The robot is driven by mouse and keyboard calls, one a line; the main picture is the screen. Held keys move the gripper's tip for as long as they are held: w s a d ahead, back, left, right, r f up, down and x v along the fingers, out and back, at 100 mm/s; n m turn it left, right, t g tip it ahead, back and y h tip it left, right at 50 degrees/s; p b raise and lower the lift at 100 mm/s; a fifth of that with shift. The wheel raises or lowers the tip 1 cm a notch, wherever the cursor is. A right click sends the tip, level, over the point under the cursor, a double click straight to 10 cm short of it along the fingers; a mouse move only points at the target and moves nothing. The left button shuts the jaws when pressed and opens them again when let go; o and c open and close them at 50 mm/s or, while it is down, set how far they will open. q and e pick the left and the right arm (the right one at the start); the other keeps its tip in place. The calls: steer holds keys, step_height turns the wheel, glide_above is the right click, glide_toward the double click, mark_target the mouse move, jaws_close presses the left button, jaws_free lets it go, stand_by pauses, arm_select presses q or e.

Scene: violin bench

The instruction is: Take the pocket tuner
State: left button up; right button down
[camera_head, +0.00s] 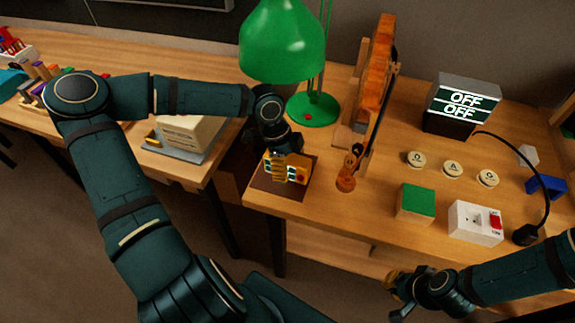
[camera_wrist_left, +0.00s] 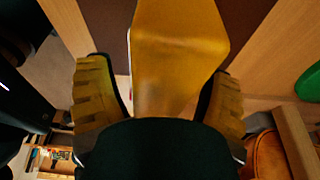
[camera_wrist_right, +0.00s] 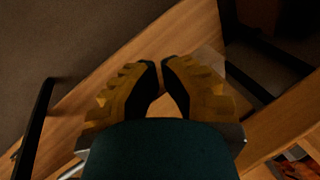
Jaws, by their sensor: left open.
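A small yellow-bodied device, which looks like the pocket tuner (camera_head: 300,171), sits on the dark brown mat (camera_head: 272,188) at the bench's front left corner. Its face shows pale and teal patches and a red spot. My left gripper (camera_head: 287,168) is over it from above and hides part of it. In the left wrist view the yellow body (camera_wrist_left: 178,50) stands between my open left fingers (camera_wrist_left: 160,92), with dark gaps beside it. My right gripper (camera_head: 394,282) is empty in front of the bench; in its wrist view the fingertips (camera_wrist_right: 160,70) are close together with a narrow gap.
A green lamp (camera_head: 283,42) stands behind the mat. An upright violin (camera_head: 375,85) in a wooden stand is close on the right.

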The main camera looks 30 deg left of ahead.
arm_select(q)
steer(key=shift+f, duration=0.25)
stand_by(0.4)
steer(key=c, duration=1.3)
